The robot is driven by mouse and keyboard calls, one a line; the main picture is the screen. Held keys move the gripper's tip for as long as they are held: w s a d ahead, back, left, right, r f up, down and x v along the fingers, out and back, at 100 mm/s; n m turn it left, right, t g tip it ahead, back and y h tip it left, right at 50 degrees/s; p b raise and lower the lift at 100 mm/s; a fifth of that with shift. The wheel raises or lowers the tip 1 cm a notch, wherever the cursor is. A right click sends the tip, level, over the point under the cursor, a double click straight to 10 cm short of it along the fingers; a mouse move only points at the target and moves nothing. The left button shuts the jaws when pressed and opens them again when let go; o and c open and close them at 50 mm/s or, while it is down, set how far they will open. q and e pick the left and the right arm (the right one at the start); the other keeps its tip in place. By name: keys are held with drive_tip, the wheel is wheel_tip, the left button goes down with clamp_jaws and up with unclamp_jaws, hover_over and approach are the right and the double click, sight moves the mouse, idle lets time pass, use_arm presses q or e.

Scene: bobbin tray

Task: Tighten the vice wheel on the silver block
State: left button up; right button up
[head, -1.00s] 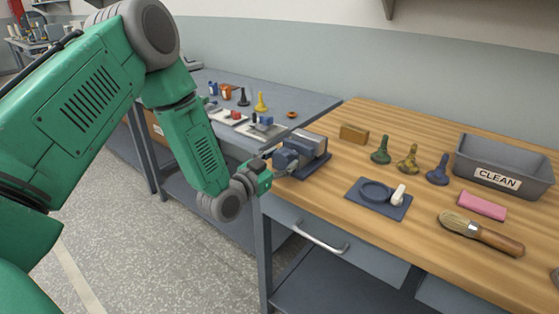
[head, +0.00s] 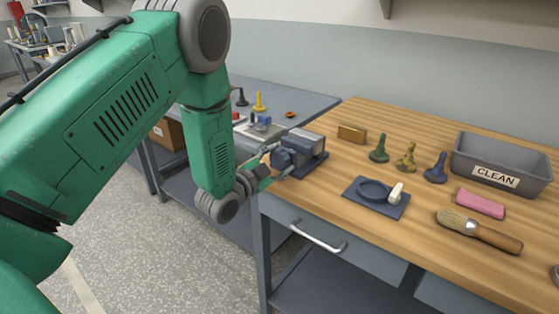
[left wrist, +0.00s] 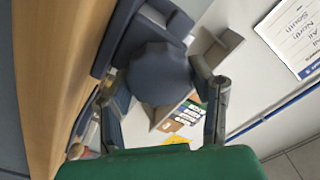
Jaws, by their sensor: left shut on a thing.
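The vice (head: 310,160) is blue-grey and stands at the left edge of the wooden bench, with a silver block (head: 306,140) at its top. Its dark blue wheel (head: 283,159) faces left, toward my left gripper (head: 271,165). In the left wrist view the wheel (left wrist: 160,75) fills the space between the two fingers of my left gripper (left wrist: 163,103), which is shut on it. The silver block shows only in part there, behind the wheel. My right gripper is not in view.
A dark blue mat (head: 377,197) with a ring and a white piece lies right of the vice. A grey table stands behind my arm.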

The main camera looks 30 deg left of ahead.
use_arm(q)
drive_tip(key=shift+f+m, duration=0.2)
drive_tip(key=shift+m, duration=0.4)
idle(1.1)
drive_tip(key=o, duration=1.2)
drive_tip(key=shift+d+r, duration=0.1)
drive_tip(key=shift+d, duration=0.05)
drive_tip(key=shift+c, duration=0.2)
drive_tip(key=s+a, duration=0.1)
drive_tip(key=s, duration=1)
drive_tip(key=shift+s, duration=0.4)
